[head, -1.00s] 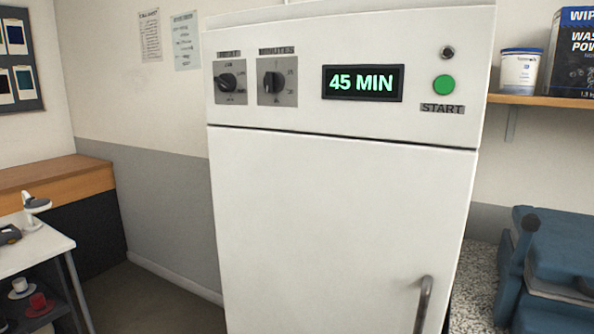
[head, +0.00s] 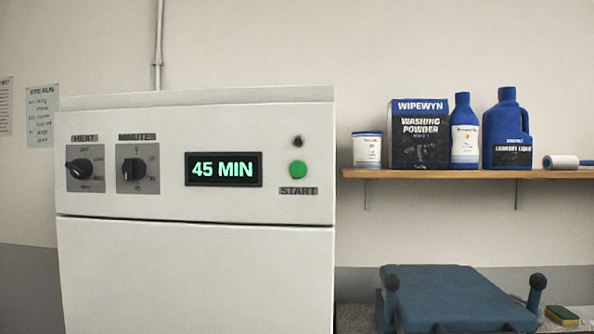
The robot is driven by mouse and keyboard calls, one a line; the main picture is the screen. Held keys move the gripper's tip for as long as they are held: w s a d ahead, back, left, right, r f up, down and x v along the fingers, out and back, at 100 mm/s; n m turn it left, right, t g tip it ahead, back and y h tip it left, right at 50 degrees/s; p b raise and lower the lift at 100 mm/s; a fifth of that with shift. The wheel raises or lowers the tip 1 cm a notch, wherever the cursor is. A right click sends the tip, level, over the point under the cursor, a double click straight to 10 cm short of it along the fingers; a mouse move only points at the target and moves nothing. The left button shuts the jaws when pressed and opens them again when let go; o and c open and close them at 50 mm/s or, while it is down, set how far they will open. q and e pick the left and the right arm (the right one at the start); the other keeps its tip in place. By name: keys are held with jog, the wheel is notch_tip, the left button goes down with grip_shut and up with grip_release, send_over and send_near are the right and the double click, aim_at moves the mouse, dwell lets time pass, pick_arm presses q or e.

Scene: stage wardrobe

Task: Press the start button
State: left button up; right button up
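The round green start button (head: 298,170) is on the right of the control panel of a white cabinet machine (head: 200,275). A START label (head: 298,191) sits below it and a small dark lamp or knob (head: 298,141) above it. The display (head: 223,169) reads 45 MIN in green. To its left are the HEAT dial (head: 80,169) and the MINUTES dial (head: 134,169). Neither of my grippers is in view, and nothing covers the button.
A wooden shelf (head: 440,174) at right holds a white tub (head: 367,150), a washing powder box (head: 418,134), blue bottles (head: 507,130) and a roller (head: 567,162). Below it are a blue padded item (head: 455,296) with dark knobs and a sponge (head: 562,314). The space before the panel looks clear.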

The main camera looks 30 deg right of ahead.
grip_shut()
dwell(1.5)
